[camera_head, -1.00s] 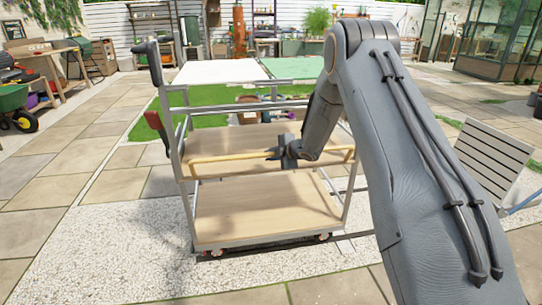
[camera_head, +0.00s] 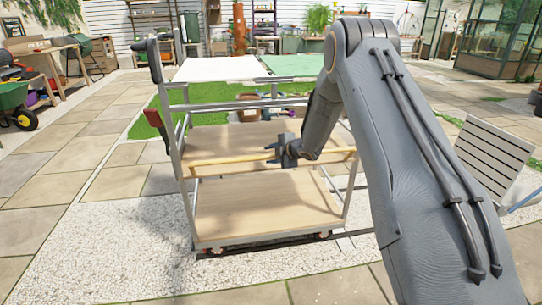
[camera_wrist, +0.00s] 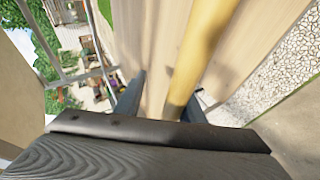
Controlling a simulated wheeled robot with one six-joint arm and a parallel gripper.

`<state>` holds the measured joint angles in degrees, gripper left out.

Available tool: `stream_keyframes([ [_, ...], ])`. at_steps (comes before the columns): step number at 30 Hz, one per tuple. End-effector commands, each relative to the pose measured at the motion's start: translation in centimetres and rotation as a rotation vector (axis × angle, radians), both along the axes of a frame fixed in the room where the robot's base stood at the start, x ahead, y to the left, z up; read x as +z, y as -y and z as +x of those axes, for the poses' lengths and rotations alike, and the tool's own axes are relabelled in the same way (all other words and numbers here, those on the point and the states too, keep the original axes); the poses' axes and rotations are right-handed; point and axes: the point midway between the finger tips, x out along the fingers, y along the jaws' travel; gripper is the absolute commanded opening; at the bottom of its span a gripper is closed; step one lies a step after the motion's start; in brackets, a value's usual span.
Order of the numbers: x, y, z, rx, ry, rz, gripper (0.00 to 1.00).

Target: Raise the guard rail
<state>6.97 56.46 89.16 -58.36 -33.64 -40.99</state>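The guard rail is a yellow bar (camera_head: 225,159) across the front of a metal-framed cart, level with its middle wooden shelf. My gripper (camera_head: 271,152) is at the middle of the rail, its fingers pointing left in the head view. In the wrist view the rail (camera_wrist: 193,62) runs down between the two fingers of my gripper (camera_wrist: 160,104). The fingers are apart, with a clear gap between the left finger and the rail; the rail lies close to the right finger. Whether it touches that finger is hidden.
The cart's lower shelf (camera_head: 265,205) is empty. A dark-red handle (camera_head: 156,122) sticks out at the cart's left. A slatted panel (camera_head: 492,152) stands at the right.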

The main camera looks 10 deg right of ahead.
Motion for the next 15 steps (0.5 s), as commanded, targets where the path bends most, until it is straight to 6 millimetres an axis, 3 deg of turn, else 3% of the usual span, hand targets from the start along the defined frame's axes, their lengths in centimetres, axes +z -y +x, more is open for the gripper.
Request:
stream_keyframes([
  [15,1.5,0.8,-1.2,0.0,0.002,0.0,0.34],
])
